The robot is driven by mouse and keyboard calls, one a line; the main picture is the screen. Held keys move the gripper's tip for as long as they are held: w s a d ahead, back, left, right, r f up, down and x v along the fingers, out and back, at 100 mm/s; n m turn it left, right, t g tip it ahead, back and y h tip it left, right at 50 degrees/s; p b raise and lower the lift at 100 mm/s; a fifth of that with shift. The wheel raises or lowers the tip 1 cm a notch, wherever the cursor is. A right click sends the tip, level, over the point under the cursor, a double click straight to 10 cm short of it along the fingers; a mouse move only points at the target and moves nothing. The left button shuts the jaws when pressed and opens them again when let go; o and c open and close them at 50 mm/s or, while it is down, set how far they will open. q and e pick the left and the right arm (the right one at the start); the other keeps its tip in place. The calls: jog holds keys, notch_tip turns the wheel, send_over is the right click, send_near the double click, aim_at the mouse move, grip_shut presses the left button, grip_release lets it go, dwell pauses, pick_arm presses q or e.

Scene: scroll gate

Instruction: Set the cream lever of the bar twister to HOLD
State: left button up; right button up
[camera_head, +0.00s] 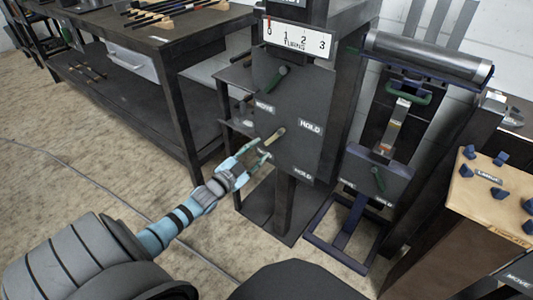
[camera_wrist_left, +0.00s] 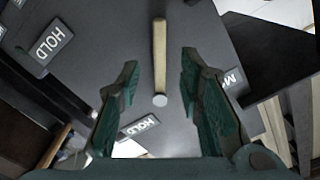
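The bar twister (camera_head: 318,100) is a dark upright plate on a post, with a white "TURNS" scale (camera_head: 299,38) on top. Its cream lever (camera_head: 273,137) is a short bar on the plate, near a MOVE label (camera_head: 264,108) and two HOLD labels (camera_head: 310,127). Which label it is set to, I cannot tell. My left gripper (camera_head: 261,153) is at the lever's lower left end. In the left wrist view the gripper (camera_wrist_left: 160,85) is open, with the cream lever (camera_wrist_left: 160,58) between its green fingers and a gap on both sides. My right gripper is not in view.
A green lever (camera_head: 280,77) sits higher on the same plate. A second device with a roller (camera_head: 428,59) and its own green lever (camera_head: 378,179) stands to the right. A dark workbench (camera_head: 150,40) stands behind left.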

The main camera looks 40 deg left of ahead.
aim_at(270, 141)
pick_arm(q)
jog(key=w, duration=0.3)
jog(key=shift+w+a+f, duration=0.1)
jog(key=shift+w+f, duration=0.05)
jog(key=shift+w, duration=0.2)
jog(key=shift+w+b, duration=0.3)
jog(key=shift+w, duration=0.3)
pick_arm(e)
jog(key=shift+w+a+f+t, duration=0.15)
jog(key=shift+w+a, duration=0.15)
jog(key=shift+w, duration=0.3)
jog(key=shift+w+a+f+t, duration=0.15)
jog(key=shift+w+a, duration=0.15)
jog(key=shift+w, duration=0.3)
pick_arm(q)
jog(key=shift+c, duration=0.2)
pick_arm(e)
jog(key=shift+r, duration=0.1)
pick_arm(q)
grip_shut()
